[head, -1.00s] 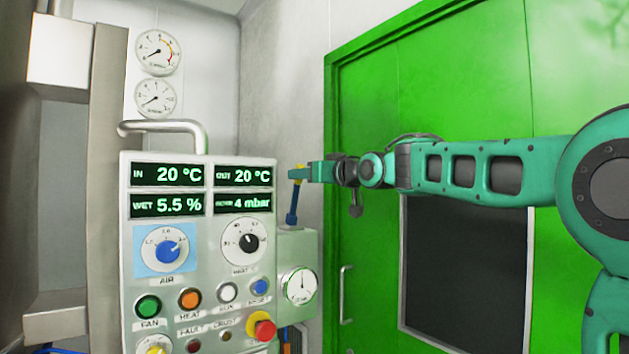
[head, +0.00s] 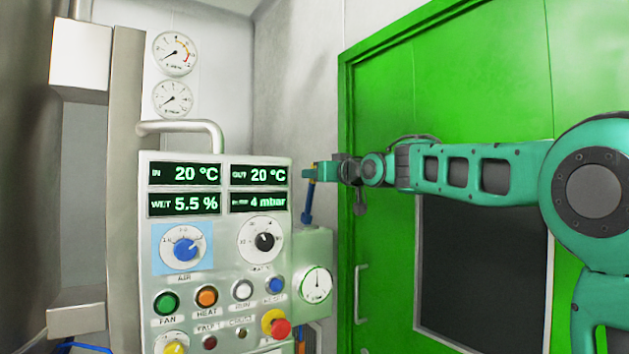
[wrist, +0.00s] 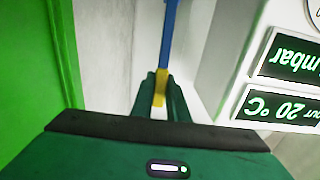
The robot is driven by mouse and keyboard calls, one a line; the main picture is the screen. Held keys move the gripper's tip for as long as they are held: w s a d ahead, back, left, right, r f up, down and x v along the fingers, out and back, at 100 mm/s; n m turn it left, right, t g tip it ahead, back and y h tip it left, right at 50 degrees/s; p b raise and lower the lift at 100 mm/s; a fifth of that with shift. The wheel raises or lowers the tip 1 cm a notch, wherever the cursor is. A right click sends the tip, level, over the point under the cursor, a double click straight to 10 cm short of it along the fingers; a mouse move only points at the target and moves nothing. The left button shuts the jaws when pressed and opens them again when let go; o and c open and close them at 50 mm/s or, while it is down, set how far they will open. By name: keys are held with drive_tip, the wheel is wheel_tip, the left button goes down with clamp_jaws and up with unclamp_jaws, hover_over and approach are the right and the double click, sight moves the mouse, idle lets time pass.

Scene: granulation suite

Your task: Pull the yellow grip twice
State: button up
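The yellow grip (wrist: 160,88) is at the end of a blue lever (wrist: 169,35) in the wrist view. It sits between the two green fingers of my gripper (wrist: 161,97), which look closed on both sides of it. In the head view my gripper (head: 309,172) is at the top of the upright blue lever (head: 308,205), right of the control panel. There the fingers mostly hide the yellow grip. The lever rises from a grey-green box with a round dial (head: 316,284).
The control panel (head: 218,240) with displays, knobs and buttons stands close left of my gripper. A metal handle bar (head: 180,126) tops it. A green door (head: 440,130) with a dark window is behind my arm. Two gauges (head: 174,75) hang on the wall.

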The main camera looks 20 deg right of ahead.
drive_tip(key=shift+o, duration=0.2)
drive_tip(key=shift+s+d+f, duration=0.3)
drive_tip(key=shift+s+f, duration=0.05)
drive_tip(key=shift+s, duration=0.35)
drive_tip(key=shift+s+d+f, duration=0.25)
drive_tip(key=shift+s+f, duration=0.1)
drive_tip(key=shift+s, duration=0.35)
drive_tip(key=shift+s+d+f, duration=0.25)
drive_tip(key=shift+s+f, duration=0.3)
drive_tip(key=shift+s, duration=0.05)
drive_tip(key=shift+s+d+f, duration=0.2)
drive_tip(key=shift+s+f, duration=0.3)
drive_tip(key=shift+s, duration=0.1)
drive_tip(key=shift+s+d+f, duration=0.15)
drive_tip(key=shift+s+f, duration=0.25)
drive_tip(key=shift+f, duration=0.2)
drive_tip(key=shift+s+d+f, duration=0.15)
drive_tip(key=shift+s+f, duration=0.25)
drive_tip(key=shift+f, duration=0.15)
drive_tip(key=shift+c, duration=0.2)
drive_tip(key=shift+o, duration=0.2)
